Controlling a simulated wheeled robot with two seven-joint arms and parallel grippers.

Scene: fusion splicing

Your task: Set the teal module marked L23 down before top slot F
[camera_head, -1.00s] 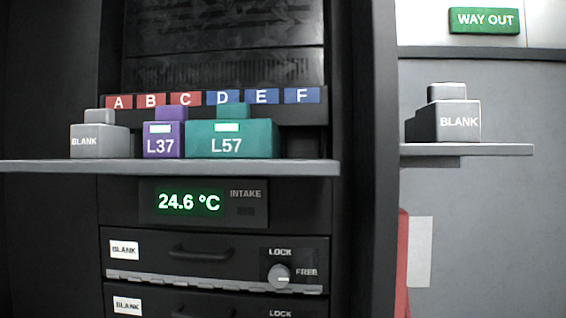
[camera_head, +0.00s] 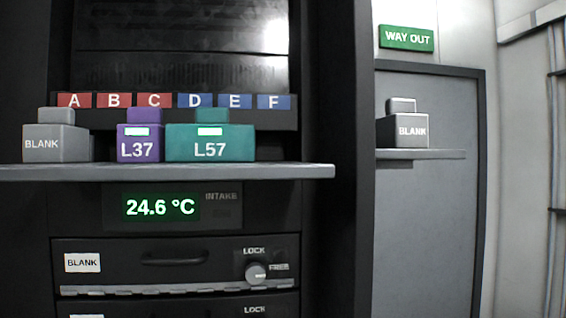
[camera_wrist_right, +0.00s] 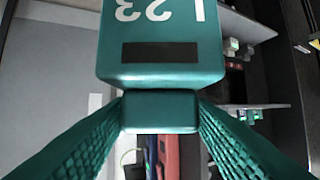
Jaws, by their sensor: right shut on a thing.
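The teal module marked L23 (camera_wrist_right: 160,45) fills the top of the right wrist view, its label upside down, with a dark window strip. My right gripper (camera_wrist_right: 160,111) is shut on its small teal knob, one finger on each side. Top slot F has a blue label (camera_head: 274,102) at the right end of the label row in the head view. The shelf (camera_head: 290,171) before F is bare right of the teal L57 module (camera_head: 210,143). Neither gripper shows in the head view; the left is in no view.
On the shelf, a purple L37 module (camera_head: 138,145) touches or nearly touches L57, and a grey BLANK module (camera_head: 56,144) stands at the left. Another BLANK module (camera_head: 408,130) stands on a side shelf (camera_head: 430,155). A dark cabinet post (camera_head: 345,220) separates the shelves.

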